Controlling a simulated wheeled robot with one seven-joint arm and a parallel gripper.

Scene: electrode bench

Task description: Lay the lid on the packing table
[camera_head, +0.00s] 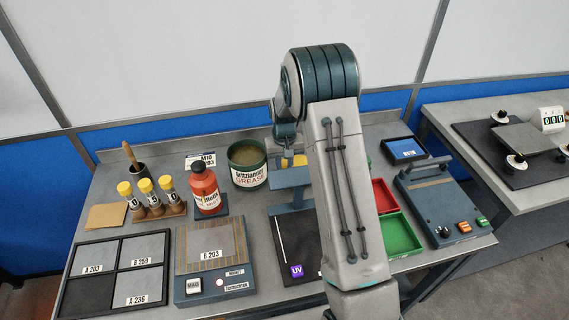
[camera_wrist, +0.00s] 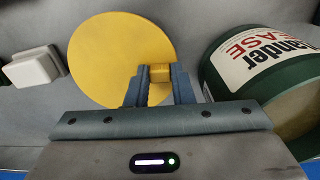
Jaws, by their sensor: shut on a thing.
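The lid (camera_wrist: 115,50) is a round yellow disc with a small yellow block-like knob. In the wrist view my gripper (camera_wrist: 160,75) is shut on that knob, with one finger on each side. In the head view only a small yellow part of the lid (camera_head: 299,160) shows beside my arm; my arm hides most of it and the fingertips. An open green grease tin (camera_head: 248,178) stands to the left of the lid in the head view. No label marks a packing table; a grey bench (camera_head: 250,225) and a second grey table (camera_head: 528,181) at the right are in view.
On the bench stand a red bottle (camera_head: 205,188), yellow-capped vials (camera_head: 145,190), a plate tray (camera_head: 77,270), a B 203 block (camera_head: 209,287), a green bin (camera_head: 401,236) and a blue-grey device (camera_head: 440,205). The right table holds a black board (camera_head: 488,134) with fixtures.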

